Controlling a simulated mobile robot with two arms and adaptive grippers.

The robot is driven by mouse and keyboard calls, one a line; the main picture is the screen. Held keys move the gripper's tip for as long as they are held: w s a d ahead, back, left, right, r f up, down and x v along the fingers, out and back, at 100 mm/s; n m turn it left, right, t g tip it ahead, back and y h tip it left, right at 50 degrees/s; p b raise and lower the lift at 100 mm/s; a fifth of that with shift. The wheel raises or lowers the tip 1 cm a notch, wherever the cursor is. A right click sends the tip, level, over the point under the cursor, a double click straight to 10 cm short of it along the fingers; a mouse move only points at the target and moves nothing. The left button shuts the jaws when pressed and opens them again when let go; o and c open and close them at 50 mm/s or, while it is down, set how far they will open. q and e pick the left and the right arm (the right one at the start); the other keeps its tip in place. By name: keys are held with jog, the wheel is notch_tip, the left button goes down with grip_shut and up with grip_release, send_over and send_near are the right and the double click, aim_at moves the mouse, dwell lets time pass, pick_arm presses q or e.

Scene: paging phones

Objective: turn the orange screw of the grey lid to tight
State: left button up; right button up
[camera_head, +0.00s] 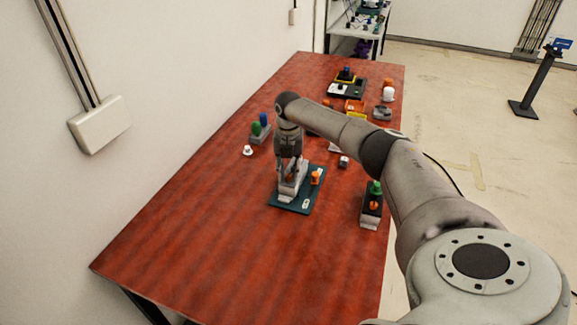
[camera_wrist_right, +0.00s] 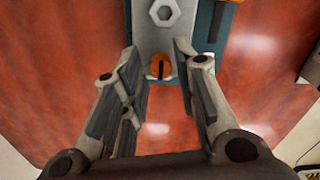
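The grey lid (camera_head: 293,185) lies on a dark teal baseplate (camera_head: 285,207) in the middle of the red table. In the right wrist view, the lid (camera_wrist_right: 161,38) runs up to the top edge and carries a pale hex nut (camera_wrist_right: 165,13). The orange screw (camera_wrist_right: 160,66), with a dark slot running nearly along the picture's vertical, is at the near end of the lid. My right gripper (camera_head: 288,172) points down at the lid. In the right wrist view, its fingers (camera_wrist_right: 157,50) are apart on either side of the screw, without visible contact. My left gripper is not in view.
An orange knob (camera_head: 315,178) stands on the baseplate's right side. A block with green and orange parts (camera_head: 371,206) is near the right table edge. A green and blue peg block (camera_head: 260,130) stands at the left. The front of the table is clear.

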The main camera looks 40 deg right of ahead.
aim_at(288, 175)
notch_tip(288, 175, up, 11)
dwell(0.3)
dwell(0.5)
